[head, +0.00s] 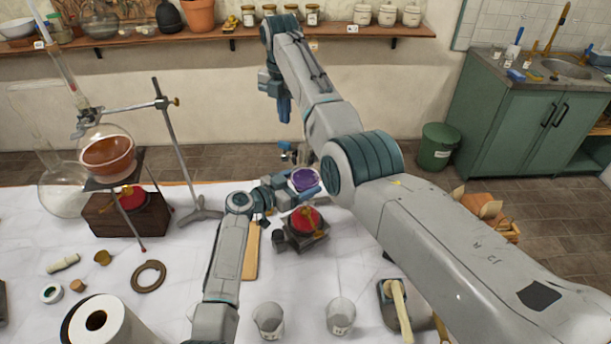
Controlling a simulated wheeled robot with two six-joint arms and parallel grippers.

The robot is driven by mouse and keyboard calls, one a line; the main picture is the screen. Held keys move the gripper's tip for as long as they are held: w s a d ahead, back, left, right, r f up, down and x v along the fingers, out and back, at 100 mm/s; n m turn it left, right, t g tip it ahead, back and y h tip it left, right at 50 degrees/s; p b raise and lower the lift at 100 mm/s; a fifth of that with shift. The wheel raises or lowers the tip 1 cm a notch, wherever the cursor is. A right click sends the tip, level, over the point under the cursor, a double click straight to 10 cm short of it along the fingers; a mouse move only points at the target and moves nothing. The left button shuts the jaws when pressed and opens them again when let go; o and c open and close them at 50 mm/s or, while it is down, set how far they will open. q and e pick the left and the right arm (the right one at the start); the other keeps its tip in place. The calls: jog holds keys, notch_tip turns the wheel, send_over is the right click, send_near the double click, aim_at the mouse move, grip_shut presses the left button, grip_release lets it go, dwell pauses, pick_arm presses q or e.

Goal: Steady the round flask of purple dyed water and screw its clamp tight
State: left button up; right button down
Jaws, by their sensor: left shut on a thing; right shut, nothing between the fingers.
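The round flask of purple dyed water (303,180) is right of centre in the head view, above a red-topped burner (305,219). My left gripper (301,188) is shut on the flask, with its blue fingers around it. A small dark fitting with a light tip (288,153) shows just behind the flask; it may be the clamp, but I cannot make out its screw. My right gripper (284,114) is shut and empty. It points down, above and behind the flask, apart from it. My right arm hides the area right of the flask.
A stand holds a flask of orange liquid (108,153) at left. Glass beakers (269,320), a ring (149,276) and a paper roll (98,322) lie nearer on the white table. A wooden shelf (220,34) with jars runs along the wall.

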jog(key=shift+f, duration=2.35)
jog(key=shift+s, duration=0.6)
jog(key=shift+s+d, duration=0.4)
jog(key=shift+d, duration=0.3)
jog(key=shift+d, duration=0.1)
notch_tip(320, 180, up, 6)
jog(key=shift+w+d, duration=0.2)
jog(key=shift+w, duration=0.05)
dwell(0.4)
jog(key=shift+r, duration=0.1)
